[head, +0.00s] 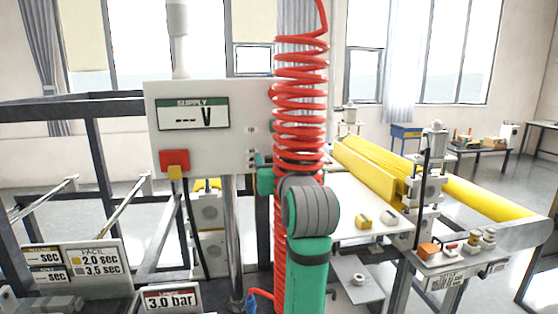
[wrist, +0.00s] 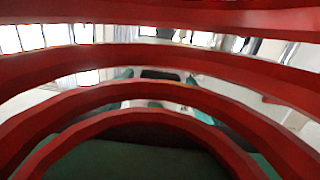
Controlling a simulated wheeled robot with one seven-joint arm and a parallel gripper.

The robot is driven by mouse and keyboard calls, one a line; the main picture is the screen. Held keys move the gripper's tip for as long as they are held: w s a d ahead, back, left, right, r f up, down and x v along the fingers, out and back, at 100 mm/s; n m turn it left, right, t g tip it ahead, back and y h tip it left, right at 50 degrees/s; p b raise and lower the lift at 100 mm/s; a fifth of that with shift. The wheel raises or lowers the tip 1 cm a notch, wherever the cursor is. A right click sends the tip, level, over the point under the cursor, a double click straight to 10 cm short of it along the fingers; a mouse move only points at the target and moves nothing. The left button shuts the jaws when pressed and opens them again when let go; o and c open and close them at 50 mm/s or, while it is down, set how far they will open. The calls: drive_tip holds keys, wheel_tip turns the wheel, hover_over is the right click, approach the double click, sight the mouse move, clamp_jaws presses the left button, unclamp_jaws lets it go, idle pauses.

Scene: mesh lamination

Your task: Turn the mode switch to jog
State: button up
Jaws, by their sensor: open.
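No switch marked as mode or jog can be read. The small console (head: 462,262) at the right has an orange block (head: 429,250), a red-handled control (head: 450,246) and round knobs (head: 480,240); its label is too small to read. The supply box (head: 215,100) has small fittings (head: 252,130) on its right side. My green arm rises in the middle of the head view. My gripper (head: 256,160) seems to be beside the box's right edge, open, mostly hidden by the red coil. The wrist view is largely blocked by that coil, with no switch visible.
A red coiled hose (head: 300,95) hangs around my arm and crosses close before the wrist camera (wrist: 150,90). Yellow rollers (head: 490,198) and a white table stand right. Timer cards (head: 95,268) and a 3.0 bar sign (head: 171,299) are lower left.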

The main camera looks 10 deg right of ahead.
drive_tip(key=c, duration=1.1)
drive_tip(key=shift+o, duration=0.2)
drive_tip(key=m, duration=0.4)
drive_tip(key=shift+m, duration=0.3)
drive_tip(key=shift+d+m, duration=0.2)
drive_tip(key=shift+m, duration=1.8)
drive_tip(key=o, duration=1.1)
drive_tip(key=shift+c, duration=0.2)
